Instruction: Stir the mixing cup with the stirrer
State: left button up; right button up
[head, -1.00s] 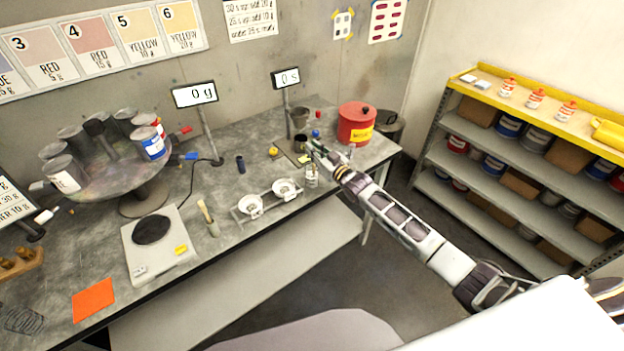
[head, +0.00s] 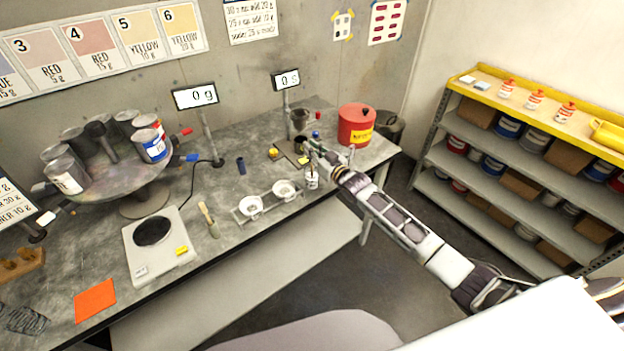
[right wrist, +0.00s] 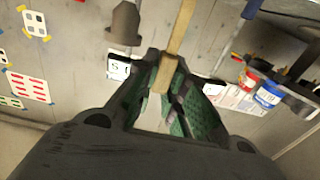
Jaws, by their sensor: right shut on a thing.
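My right gripper (head: 313,147) is over the far right part of the bench. In the right wrist view, its fingers (right wrist: 166,95) are shut on a pale wooden stick, the stirrer (right wrist: 181,35). In the head view the stirrer is too small to make out. A small dark cup (head: 300,142), perhaps the mixing cup, stands just left of the fingertips on a dark pad. I cannot tell whether the stirrer is in it. A white cup (head: 312,181) with sticks in it stands on the bench below the gripper. My left gripper is not in view.
A red can (head: 356,124) stands close behind my right gripper. A grey funnel cup (head: 300,117) hangs on a stand behind the pad; it also shows in the wrist view (right wrist: 123,22). Left are a twin-dish tray (head: 268,198), scale (head: 158,250) and can carousel (head: 110,175).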

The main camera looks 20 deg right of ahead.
jog(key=shift+r, duration=4.55)
jog(key=shift+r, duration=1.9)
jog(key=shift+r, duration=0.1)
